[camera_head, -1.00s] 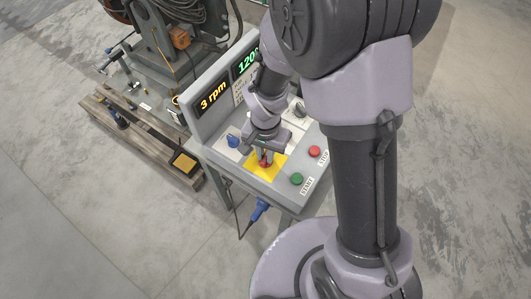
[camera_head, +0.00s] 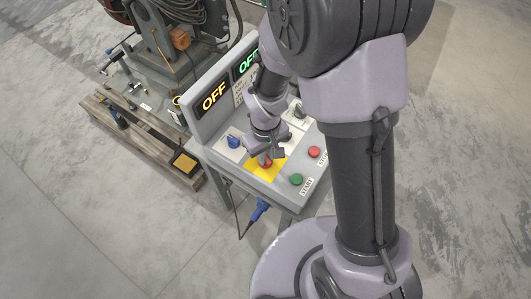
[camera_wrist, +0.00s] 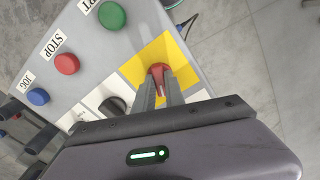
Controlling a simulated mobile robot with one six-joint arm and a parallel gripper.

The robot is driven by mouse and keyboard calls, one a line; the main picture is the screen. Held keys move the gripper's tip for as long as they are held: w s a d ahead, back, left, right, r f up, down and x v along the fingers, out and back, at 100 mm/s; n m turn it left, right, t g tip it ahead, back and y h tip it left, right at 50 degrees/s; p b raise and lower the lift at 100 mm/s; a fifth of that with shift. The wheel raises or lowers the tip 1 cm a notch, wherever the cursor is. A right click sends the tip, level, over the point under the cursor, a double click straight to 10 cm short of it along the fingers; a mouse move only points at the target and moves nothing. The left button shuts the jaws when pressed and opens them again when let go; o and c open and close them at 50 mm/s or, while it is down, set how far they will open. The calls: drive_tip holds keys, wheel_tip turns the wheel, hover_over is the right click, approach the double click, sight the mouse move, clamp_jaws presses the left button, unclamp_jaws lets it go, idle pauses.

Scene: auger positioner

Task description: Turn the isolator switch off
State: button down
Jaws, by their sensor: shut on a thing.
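The isolator switch is a red rotary handle on a yellow plate (camera_head: 262,173) at the front of the grey control console (camera_head: 222,150). In the wrist view the red handle (camera_wrist: 159,74) shows against the yellow plate (camera_wrist: 178,57). My gripper (camera_wrist: 160,85) is shut on the red handle, with its fingers on either side of it. Much of the handle is hidden by the fingers. In the head view my gripper (camera_head: 264,158) comes down on the switch from above. Both displays (camera_head: 214,96) on the console read OFF.
A green START button (camera_head: 296,180) and a red STOP button (camera_head: 314,152) sit to the right of the switch. A blue knob (camera_head: 233,141) is at its left. A black knob (camera_wrist: 112,106) and a blue JOG button (camera_wrist: 38,97) show in the wrist view. A wooden pallet (camera_head: 150,135) stands left.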

drive_tip(key=shift+n+p, duration=0.35)
drive_tip(key=shift+n, duration=1.85)
drive_tip(key=c, duration=1.4)
unclamp_jaws()
wheel_tip(320, 180, up, 17)
drive_tip(key=p, duration=0.5)
drive_tip(key=shift+r+p, duration=0.2)
drive_tip(key=shift+p, duration=0.15)
